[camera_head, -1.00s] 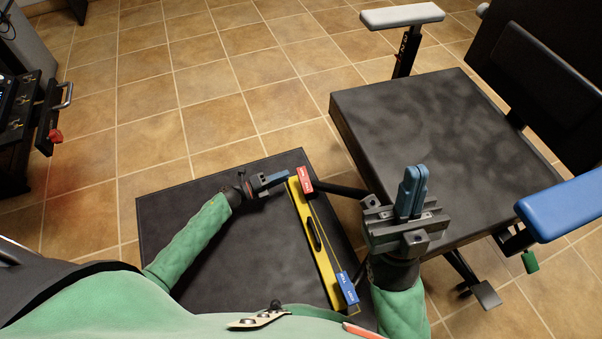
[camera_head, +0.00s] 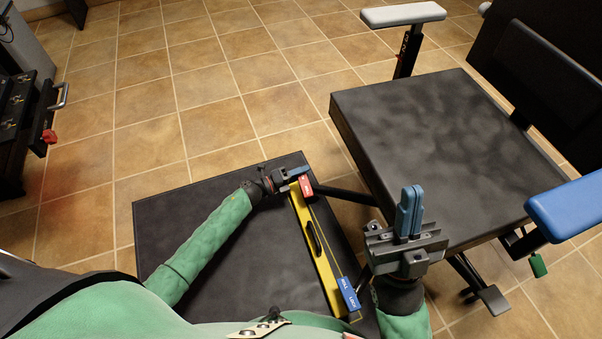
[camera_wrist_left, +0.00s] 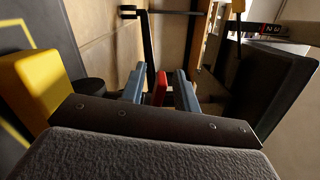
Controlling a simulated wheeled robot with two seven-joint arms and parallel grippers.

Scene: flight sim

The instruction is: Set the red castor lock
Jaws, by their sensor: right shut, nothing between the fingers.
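A red plate with small white lettering (camera_head: 306,187) sits at the far end of a yellow bar (camera_head: 318,250) on the dark platform (camera_head: 220,250). My left gripper (camera_head: 298,173) is at that far end, beside the red plate. In the left wrist view its two blue fingers stand apart, with a narrow red piece (camera_wrist_left: 160,88) seen between them. Gaps show on both sides of the red piece; I cannot tell how deep it lies or whether it is the castor lock. My right gripper (camera_head: 410,208) is shut and empty, fingers together, right of the bar.
A blue plate with white lettering (camera_head: 348,293) is at the bar's near end. A dark seat (camera_head: 440,150) with a blue armrest (camera_head: 575,205) and grey armrest (camera_head: 403,15) stands at right. A green tab (camera_head: 539,265) hangs below it. Tiled floor is clear beyond the platform.

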